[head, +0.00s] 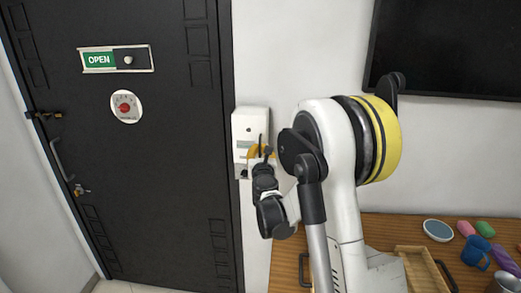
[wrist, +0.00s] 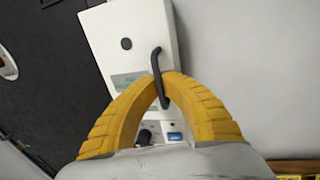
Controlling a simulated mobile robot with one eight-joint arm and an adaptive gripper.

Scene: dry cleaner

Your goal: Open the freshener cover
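The freshener (head: 250,121) is a white upright box on the wall just right of the black door. In the wrist view its white cover (wrist: 130,55) has a dark round spot and a black bar handle (wrist: 155,60). My gripper (head: 260,152) is in front of the lower part of the box. In the wrist view the yellow fingers of my gripper (wrist: 162,83) come together at the tips around the handle. The cover looks flat against the box; I cannot see any gap at its edge. The fingers partly hide the lower part, where a blue label shows.
The black door (head: 150,190) with an OPEN sign (head: 98,60) is on the left. A dark screen (head: 450,45) hangs at upper right. A wooden counter (head: 285,262) at lower right holds a wooden tray, a blue mug (head: 475,252) and several small items.

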